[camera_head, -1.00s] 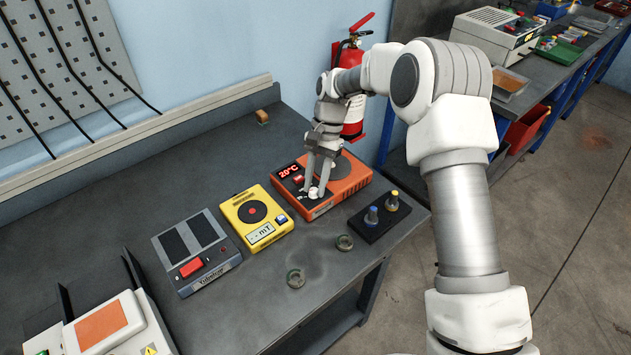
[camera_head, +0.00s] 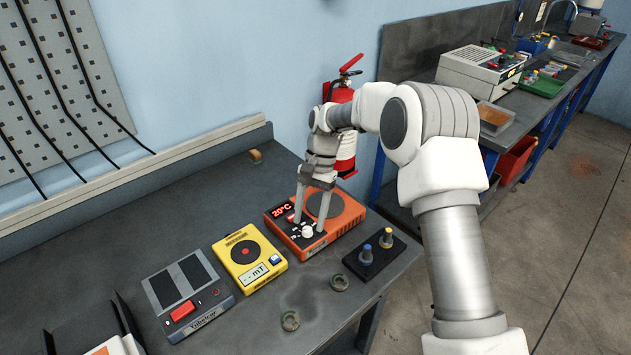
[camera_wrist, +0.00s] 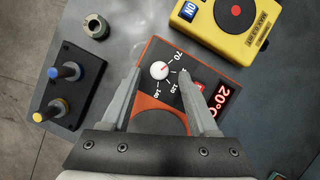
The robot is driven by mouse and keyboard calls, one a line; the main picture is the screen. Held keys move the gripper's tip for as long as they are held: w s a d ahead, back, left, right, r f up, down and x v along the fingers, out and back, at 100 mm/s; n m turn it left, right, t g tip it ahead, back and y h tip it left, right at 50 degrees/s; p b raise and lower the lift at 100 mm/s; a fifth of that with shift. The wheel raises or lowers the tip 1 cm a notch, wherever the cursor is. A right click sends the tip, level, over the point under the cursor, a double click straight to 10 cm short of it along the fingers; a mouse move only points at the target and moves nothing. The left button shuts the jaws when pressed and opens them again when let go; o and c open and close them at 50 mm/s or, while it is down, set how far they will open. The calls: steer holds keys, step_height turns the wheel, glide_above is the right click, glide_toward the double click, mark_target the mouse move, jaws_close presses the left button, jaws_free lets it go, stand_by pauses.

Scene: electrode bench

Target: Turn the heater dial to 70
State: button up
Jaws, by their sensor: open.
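The orange heater (camera_head: 343,216) stands on the bench with a red display (camera_head: 282,211) reading 20°C. Its round white dial (camera_head: 307,232) is on the front part of the top. In the wrist view, the dial (camera_wrist: 159,71) has a small red mark, and the number 70 is printed beside it; where the mark points exactly is hard to tell. My gripper (camera_head: 309,225) is open over the heater, one finger on each side of the dial. In the wrist view, my gripper (camera_wrist: 161,73) shows gaps between both fingertips and the dial.
A yellow device (camera_head: 249,257) and a grey device with a red switch (camera_head: 187,297) stand left of the heater. A black block with blue and yellow knobs (camera_head: 373,259) is to its right. A fire extinguisher (camera_head: 344,130) hangs behind.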

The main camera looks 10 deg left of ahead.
steer(key=p+v, duration=0.1)
steer(key=v, duration=1.5)
